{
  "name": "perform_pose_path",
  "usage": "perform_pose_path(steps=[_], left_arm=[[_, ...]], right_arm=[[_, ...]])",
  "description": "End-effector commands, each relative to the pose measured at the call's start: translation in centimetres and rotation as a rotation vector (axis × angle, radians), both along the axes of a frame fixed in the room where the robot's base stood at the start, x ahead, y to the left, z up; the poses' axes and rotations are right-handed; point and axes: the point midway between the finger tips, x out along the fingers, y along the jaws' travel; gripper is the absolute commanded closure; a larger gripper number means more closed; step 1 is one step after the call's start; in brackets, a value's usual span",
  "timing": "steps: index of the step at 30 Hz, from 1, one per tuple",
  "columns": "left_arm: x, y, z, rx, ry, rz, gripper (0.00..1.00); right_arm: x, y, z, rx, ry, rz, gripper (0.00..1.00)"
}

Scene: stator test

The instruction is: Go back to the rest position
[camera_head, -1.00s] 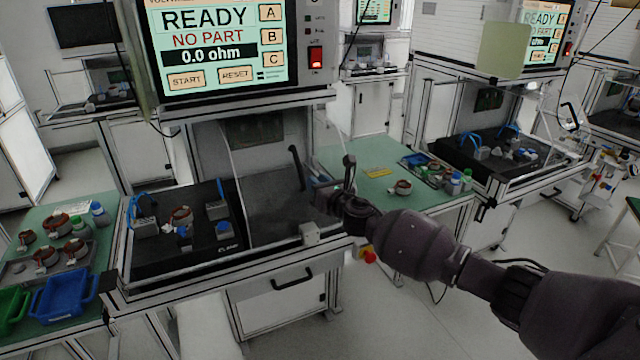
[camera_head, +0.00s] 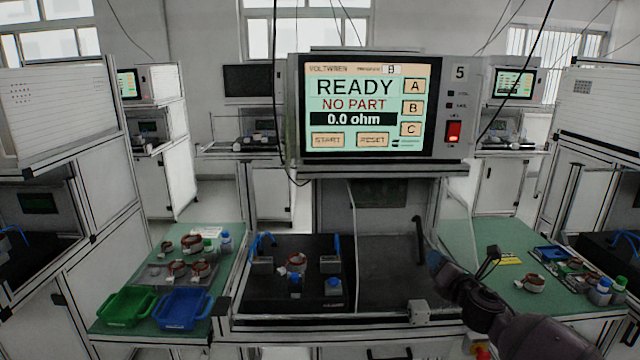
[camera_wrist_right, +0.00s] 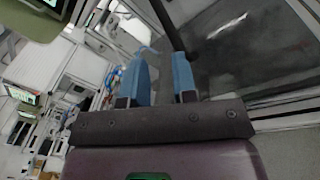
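My right gripper (camera_head: 437,262) reaches in from the lower right, in front of the right part of the test station. In the right wrist view its two blue fingers (camera_wrist_right: 162,62) stand apart with nothing between them. My left gripper is not in view. The tester screen (camera_head: 368,106) reads READY, NO PART, 0.0 ohm. Below it, a copper-wound stator (camera_head: 296,262) sits on the black fixture (camera_head: 262,288). A dark upright handle (camera_head: 418,240) stands just left of my right gripper.
Left, a green table (camera_head: 228,262) holds several stators, bottles, a green bin (camera_head: 127,306) and a blue bin (camera_head: 184,308). Right, another green table (camera_head: 470,240) holds a stator (camera_head: 534,284), a parts tray and bottles, close to my right arm. Other stations stand behind.

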Motion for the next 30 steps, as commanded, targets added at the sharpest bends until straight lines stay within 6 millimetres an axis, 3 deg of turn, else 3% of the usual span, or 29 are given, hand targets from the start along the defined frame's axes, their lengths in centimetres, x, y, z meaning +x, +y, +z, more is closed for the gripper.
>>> perform_pose_path(steps=[2,5,10,15,24,30], left_arm=[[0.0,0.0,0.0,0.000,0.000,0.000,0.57],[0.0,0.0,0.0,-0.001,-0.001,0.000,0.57],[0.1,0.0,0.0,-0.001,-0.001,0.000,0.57],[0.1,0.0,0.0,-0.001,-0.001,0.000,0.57],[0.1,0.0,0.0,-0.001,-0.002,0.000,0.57],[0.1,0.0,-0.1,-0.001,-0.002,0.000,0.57]], right_arm=[[-0.2,1.2,1.6,0.215,0.016,0.016,0.74],[-1.4,2.9,1.6,0.528,0.073,0.034,0.74],[-6.2,5.4,-2.1,1.121,0.237,0.020,0.74],[-11.6,6.2,-6.5,1.591,0.369,-0.058,0.74],[-21.8,5.5,-13.4,2.132,0.463,-0.273,0.74],[-29.0,4.1,-17.7,2.304,0.442,-0.451,0.74]])
